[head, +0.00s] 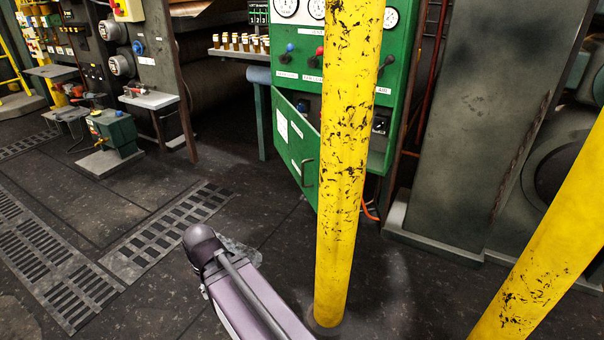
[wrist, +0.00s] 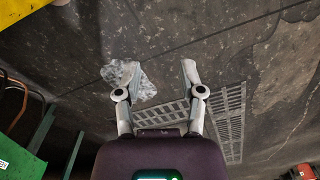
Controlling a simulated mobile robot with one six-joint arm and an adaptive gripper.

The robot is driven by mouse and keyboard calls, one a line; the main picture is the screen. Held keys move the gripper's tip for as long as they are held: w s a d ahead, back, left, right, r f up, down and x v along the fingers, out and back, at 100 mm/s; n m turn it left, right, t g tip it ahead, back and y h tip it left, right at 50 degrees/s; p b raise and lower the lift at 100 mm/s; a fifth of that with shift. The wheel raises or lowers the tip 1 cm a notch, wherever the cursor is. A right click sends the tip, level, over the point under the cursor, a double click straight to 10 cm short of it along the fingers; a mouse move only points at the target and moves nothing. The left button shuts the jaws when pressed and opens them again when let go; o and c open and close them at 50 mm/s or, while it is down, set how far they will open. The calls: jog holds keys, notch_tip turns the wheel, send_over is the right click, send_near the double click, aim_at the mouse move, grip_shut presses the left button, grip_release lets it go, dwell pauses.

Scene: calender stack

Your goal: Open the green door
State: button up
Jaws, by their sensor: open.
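The green door (head: 292,142) is on the lower front of the green control cabinet in the head view. It stands partly swung out, its top edge slanting away from the cabinet face, with a dark gap behind it. A dark curved handle (head: 306,172) is near its right edge. The yellow post hides part of the door's right side. My gripper (wrist: 160,68) is open and empty in the wrist view, with only floor between and beyond its fingers. It is apart from the door. I cannot make out the fingers in the head view.
A scratched yellow post (head: 343,160) stands in front of the cabinet (head: 398,110). Another yellow post (head: 548,245) is at the right. A grey column (head: 475,130) stands right of the cabinet. Floor grates (head: 165,225) lie at the left, where the floor is mostly clear.

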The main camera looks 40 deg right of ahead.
jog(key=shift+d, duration=0.15)
jog(key=n+g+h+b, duration=0.2)
jog(key=n+h+b, duration=0.7)
jog(key=n+h, duration=0.85)
send_near(303, 184)
jog(key=w+a+r, duration=0.1)
jog(key=a+r, duration=0.2)
jog(key=r, duration=0.1)
jog(key=shift+w+a+r+m, duration=0.1)
jog(key=shift+a+m, duration=0.15)
jog(key=shift+m, duration=0.2)
jog(key=shift+d, duration=0.1)
jog(key=shift+s+d, duration=0.3)
jog(key=shift+d, duration=1.95)
jog(key=shift+s+d, duration=0.3)
jog(key=shift+d, duration=1.95)
jog(key=shift+s+d, duration=0.25)
jog(key=shift+d, duration=2)
